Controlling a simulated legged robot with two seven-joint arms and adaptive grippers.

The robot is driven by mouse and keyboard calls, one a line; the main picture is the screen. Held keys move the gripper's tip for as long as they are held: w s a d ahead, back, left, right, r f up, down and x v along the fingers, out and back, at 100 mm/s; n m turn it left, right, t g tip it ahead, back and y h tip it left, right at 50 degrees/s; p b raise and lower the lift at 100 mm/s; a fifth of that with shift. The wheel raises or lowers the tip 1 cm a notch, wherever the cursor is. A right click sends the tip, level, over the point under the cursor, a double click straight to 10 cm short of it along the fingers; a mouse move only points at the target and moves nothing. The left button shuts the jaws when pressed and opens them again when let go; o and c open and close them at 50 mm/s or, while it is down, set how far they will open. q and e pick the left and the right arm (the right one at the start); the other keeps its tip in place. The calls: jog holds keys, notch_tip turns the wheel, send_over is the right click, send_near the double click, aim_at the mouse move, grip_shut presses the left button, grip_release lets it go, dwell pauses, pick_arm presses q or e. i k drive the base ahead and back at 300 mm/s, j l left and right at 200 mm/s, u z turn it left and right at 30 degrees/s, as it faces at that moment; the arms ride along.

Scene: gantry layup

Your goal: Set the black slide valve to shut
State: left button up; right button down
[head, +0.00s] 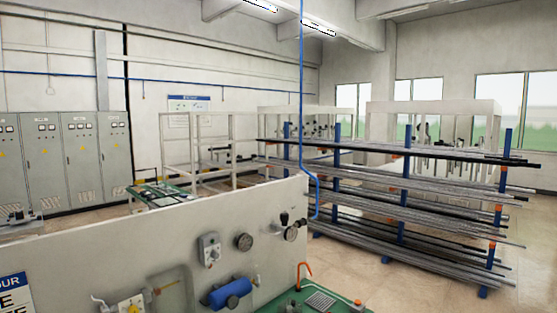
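A grey upright panel (120,258) with fittings stands close in front of me, across the lower left and middle of the head view. Near its right end is a small fitting with a black knob (284,218) on top and a round dark face (291,234) below. This may be the black slide valve, but it is too small to tell for certain or to read its position. Neither of my grippers is in view.
A green bench top (290,304) and orange hook (305,270) are at lower right. A rack of metal bars (405,200) stands behind.

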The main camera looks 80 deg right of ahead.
aim_at(303, 222)
jog(key=z, duration=2.8)
